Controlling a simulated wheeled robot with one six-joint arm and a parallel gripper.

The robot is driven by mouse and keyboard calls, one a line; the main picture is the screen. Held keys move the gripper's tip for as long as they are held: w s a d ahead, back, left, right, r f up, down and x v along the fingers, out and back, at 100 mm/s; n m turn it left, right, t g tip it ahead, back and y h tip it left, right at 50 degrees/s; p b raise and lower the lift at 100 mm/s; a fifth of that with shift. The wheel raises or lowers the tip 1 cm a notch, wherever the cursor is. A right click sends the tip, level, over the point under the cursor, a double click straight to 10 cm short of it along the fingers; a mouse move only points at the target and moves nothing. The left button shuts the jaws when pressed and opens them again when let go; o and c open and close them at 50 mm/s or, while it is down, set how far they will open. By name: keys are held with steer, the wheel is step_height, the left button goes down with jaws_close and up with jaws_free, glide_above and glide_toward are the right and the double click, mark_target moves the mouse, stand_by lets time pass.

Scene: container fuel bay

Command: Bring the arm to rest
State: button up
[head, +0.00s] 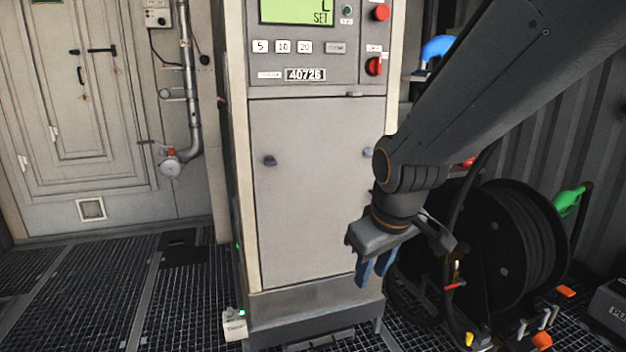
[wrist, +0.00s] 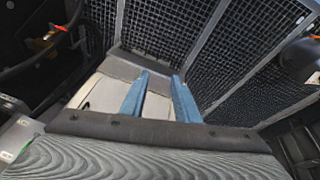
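My gripper (head: 374,272) hangs from the dark arm at the right of the head view, with its blue fingers pointing down. It is in front of the lower right part of the dispenser cabinet (head: 310,190). In the wrist view the two blue fingers (wrist: 158,97) stand apart with a clear gap between them, and nothing is held. The cabinet's pale side and base (wrist: 100,92) show behind and left of the fingers, with the grated floor beyond.
A black hose reel (head: 500,250) stands close to the right of my gripper, with a green nozzle (head: 568,200) beside it. A small white box (head: 235,326) sits at the cabinet's foot. The grated floor (head: 100,290) at left is mostly clear. A door (head: 85,100) is at the back left.

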steer(key=s+a+m+g, duration=0.1)
steer(key=s+m+g, duration=0.25)
steer(key=s, duration=1.25)
steer(key=d+r+m+p, duration=0.2)
steer(key=d+r+p, duration=0.7)
steer(key=p, duration=0.9)
steer(key=shift+r+g+h+p, duration=0.25)
steer(key=shift+g+h+p, duration=0.05)
steer(key=shift+g, duration=0.05)
steer(key=shift+d+m, duration=0.1)
steer(key=shift+m, duration=0.15)
